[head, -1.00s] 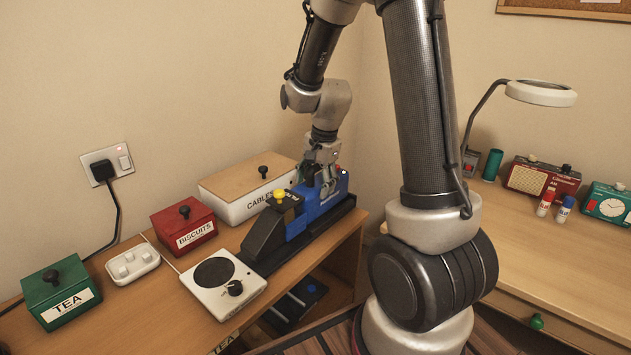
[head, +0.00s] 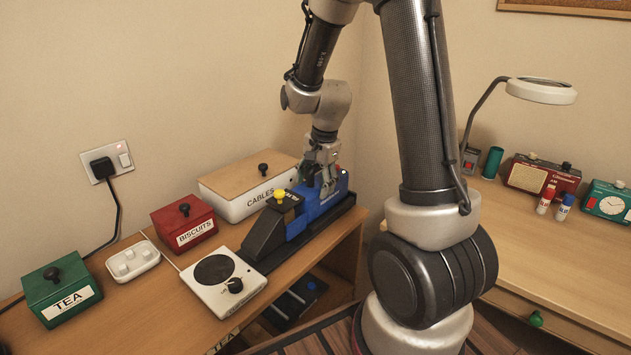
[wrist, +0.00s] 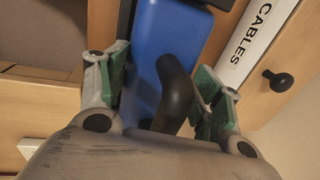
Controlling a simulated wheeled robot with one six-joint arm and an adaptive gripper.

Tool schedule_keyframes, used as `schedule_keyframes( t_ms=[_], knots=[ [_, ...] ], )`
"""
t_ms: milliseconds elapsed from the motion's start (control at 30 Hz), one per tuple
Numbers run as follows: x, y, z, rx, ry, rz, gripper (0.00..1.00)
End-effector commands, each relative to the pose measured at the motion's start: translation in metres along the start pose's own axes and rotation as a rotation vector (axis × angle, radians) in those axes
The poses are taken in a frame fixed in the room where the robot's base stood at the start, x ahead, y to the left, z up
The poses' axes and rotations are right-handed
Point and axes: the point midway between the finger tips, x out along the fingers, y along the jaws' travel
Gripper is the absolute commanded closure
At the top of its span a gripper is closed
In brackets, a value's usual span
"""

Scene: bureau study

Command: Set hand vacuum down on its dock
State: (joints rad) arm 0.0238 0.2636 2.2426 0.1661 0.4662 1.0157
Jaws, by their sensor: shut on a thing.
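My gripper (head: 326,184) is over the vacuum's rear half. In the wrist view the blue body (wrist: 165,45) lies beneath my gripper (wrist: 163,100). Its green-padded fingers stand on both sides of the black handle (wrist: 176,90), shut on the vacuum. The exact contact at the handle is partly hidden.
A white CABLES box (head: 235,203) stands just behind the vacuum. A white hotplate (head: 213,292) is near the nozzle end.

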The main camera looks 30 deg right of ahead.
Motion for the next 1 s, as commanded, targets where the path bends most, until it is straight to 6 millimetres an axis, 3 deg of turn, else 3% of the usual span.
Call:
schedule_keyframes(
  t_ms=[1000],
  knots=[
    [0.0074,0.0011,-0.0002,0.0,0.001,-0.002,1.0]
  ],
)
